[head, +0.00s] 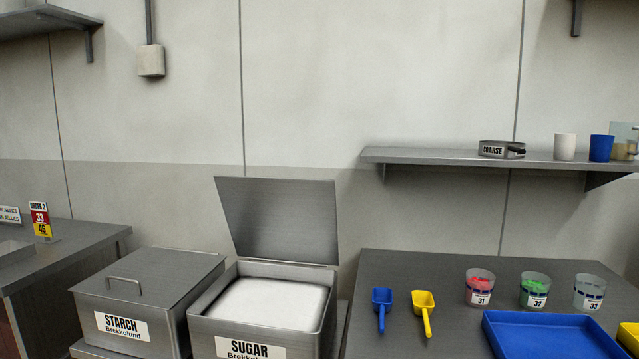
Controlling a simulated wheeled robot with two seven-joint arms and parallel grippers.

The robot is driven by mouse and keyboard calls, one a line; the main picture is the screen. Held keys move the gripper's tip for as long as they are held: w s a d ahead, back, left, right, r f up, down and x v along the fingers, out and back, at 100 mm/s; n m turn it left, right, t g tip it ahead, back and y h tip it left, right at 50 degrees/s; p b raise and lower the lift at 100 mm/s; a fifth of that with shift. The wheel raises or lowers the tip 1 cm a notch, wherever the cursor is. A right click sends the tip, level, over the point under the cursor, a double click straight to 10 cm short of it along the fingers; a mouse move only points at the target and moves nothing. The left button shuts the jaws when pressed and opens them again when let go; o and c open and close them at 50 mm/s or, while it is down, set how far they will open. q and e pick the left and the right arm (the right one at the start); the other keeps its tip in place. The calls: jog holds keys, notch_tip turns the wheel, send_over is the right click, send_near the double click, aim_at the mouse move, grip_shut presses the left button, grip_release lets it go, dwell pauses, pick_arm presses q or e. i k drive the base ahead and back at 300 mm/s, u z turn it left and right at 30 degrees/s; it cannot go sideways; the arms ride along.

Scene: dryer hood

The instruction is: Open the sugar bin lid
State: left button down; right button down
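The sugar bin (208,326) is a grey metal box at the lower middle of the head view, with a white SUGAR label on its front. Its lid (280,220) stands raised at the back edge, tilted slightly backward. White sugar (268,303) shows inside the open bin. Neither of my grippers shows in the head view.
The starch bin (150,285) stands left of the sugar bin with its lid down. On the right table are a blue scoop (382,301), a yellow scoop (424,303), several cups and a blue tray (550,336). A wall shelf (450,158) hangs above.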

aim_at(289, 221)
jog(key=u, duration=0.35)
jog(key=i, duration=0.75)
jog(key=u, duration=0.7)
